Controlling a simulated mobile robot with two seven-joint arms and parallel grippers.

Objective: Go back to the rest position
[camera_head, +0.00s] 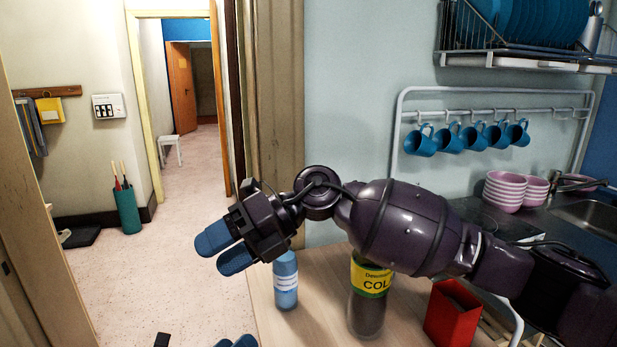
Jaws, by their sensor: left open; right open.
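My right arm reaches in from the right across the middle of the view. Its gripper (224,249), with two blue fingertips, is open and empty, up and left of the table, over the floor. My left gripper (235,342) shows only as blue fingertips at the bottom edge; the rest is cut off. It is open, and nothing shows between the fingers. A blue bottle (286,283) with a white label stands on the wooden table (318,272) just right of my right gripper.
A jar with a yellow and green label (370,280) stands under my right forearm, which hides its top. A red box (452,318) is to its right. Blue mugs (448,138) hang on a rail behind. Pink bowls (503,192) stand near the sink. The floor at left is open.

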